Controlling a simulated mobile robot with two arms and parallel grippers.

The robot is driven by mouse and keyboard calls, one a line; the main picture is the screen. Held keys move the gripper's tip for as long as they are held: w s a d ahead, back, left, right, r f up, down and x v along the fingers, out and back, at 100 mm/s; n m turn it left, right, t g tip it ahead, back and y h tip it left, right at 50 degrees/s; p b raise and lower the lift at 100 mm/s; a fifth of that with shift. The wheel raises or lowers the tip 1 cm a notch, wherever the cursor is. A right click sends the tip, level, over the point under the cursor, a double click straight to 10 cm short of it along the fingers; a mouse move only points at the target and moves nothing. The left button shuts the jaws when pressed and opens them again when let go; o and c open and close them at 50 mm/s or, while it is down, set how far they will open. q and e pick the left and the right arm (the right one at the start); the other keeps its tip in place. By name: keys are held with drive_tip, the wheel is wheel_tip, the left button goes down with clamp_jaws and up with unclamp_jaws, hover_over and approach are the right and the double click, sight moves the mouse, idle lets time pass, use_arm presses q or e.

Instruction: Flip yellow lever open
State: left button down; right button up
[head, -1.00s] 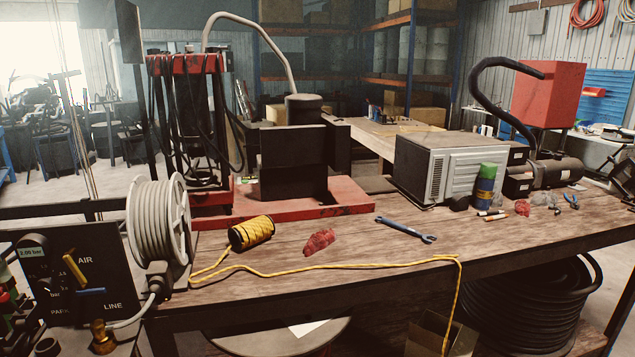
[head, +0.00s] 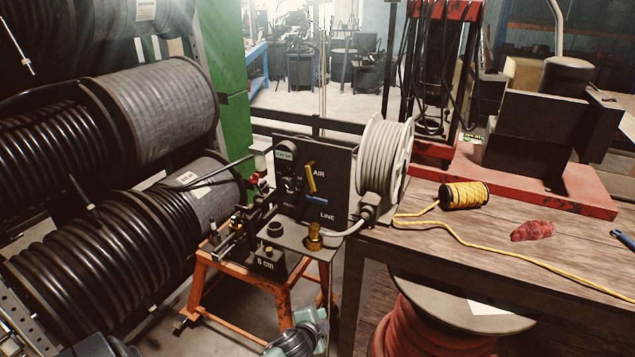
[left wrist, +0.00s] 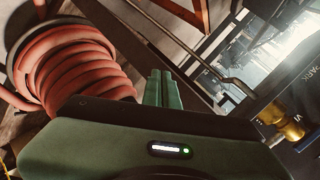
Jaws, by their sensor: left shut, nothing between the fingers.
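The yellow lever (head: 310,178) is on a dark panel (head: 333,160) marked AIR and LINE, in the middle of the head view. It stands nearly upright, slightly tilted. A blue lever (head: 316,200) lies level just below it. My left gripper (head: 318,318) is low in the head view, below and apart from the panel. In the left wrist view its green fingers (left wrist: 163,88) are together with nothing between them. The yellow lever does not show clearly there. My right gripper is in neither view.
A brass fitting (head: 314,237) stands in front of the panel, also at right in the left wrist view (left wrist: 285,124). A white hose reel (head: 385,158) is right of the panel. The wooden bench (head: 480,225) and red hose spool (head: 430,325) bound the right; black hose drums (head: 95,265) the left.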

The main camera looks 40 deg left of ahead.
use_arm(q)
drive_tip(key=w+a+r+m+t+y+p, duration=0.1)
drive_tip(key=w+a+r+t+y, duration=0.15)
drive_tip(key=r, duration=1.35)
drive_tip(key=w+a+r+t+y+p, duration=0.1)
drive_tip(key=w+a+r+t, duration=0.15)
drive_tip(key=r, duration=1.35)
drive_tip(key=w+a+f+p, duration=0.2)
drive_tip(key=w+a+p, duration=0.1)
drive_tip(key=w+a, duration=0.4)
drive_tip(key=shift+x, duration=0.85)
drive_tip(key=shift+w+d, duration=0.1)
drive_tip(key=shift+d, duration=0.1)
